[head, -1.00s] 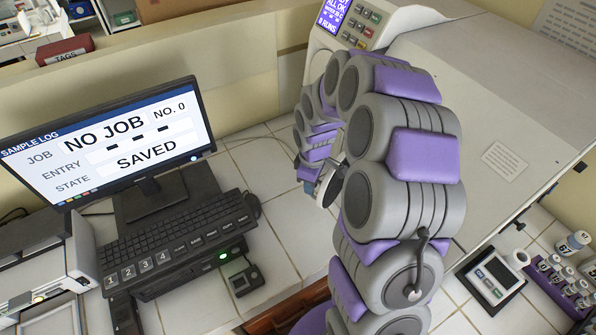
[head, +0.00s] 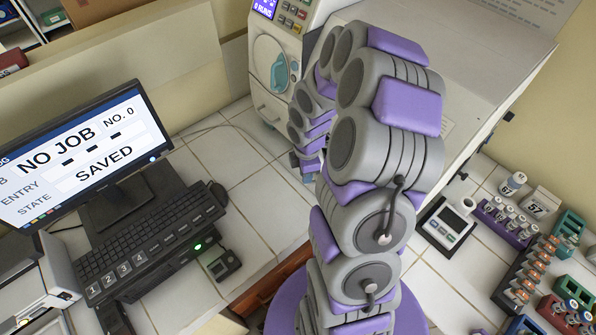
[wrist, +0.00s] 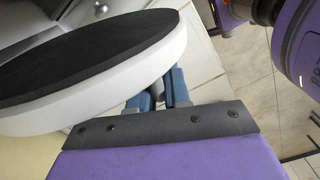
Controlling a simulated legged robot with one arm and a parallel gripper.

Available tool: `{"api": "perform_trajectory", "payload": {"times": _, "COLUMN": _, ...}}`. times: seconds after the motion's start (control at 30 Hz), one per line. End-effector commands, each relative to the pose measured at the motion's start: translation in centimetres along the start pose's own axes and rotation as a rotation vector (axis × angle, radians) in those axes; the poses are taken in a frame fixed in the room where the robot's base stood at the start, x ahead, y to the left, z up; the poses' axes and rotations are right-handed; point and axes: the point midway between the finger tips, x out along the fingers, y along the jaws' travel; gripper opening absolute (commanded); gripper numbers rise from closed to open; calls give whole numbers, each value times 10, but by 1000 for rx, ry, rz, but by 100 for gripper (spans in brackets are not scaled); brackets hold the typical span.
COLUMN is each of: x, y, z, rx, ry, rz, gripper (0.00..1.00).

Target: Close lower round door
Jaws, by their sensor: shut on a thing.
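In the wrist view, a round door (wrist: 90,50) with a thick white rim and a dark flat face fills the upper left. My gripper (wrist: 158,88) has its blue fingers close together around a small grey part beside the door's rim, probably its handle. The contact is partly hidden by the fingers. The held door cannot be made out there. A pale round front (head: 270,63) with a teal part shows on the incubator's face, left of my arm.
A monitor (head: 75,160) and keyboard (head: 155,235) stand on the tiled bench to the left. A small scale (head: 447,222), a purple vial rack (head: 508,222) and other racks are at the right.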

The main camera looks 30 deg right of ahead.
Motion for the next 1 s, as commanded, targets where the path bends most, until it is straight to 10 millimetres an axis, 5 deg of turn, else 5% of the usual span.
{"api": "perform_trajectory", "payload": {"times": 0.53, "x": -2, "y": 1, "z": 6, "rx": 3, "ry": -1, "rz": 7, "gripper": 0}}
{"api": "perform_trajectory", "payload": {"times": 0.57, "x": -2, "y": 1, "z": 6, "rx": 3, "ry": -1, "rz": 7, "gripper": 18}}
{"api": "perform_trajectory", "payload": {"times": 0.77, "x": -1, "y": 0, "z": 5, "rx": 3, "ry": 0, "rz": 4, "gripper": 37}}
{"api": "perform_trajectory", "payload": {"times": 1.0, "x": -1, "y": -1, "z": 5, "rx": 3, "ry": 0, "rz": 1, "gripper": 38}}
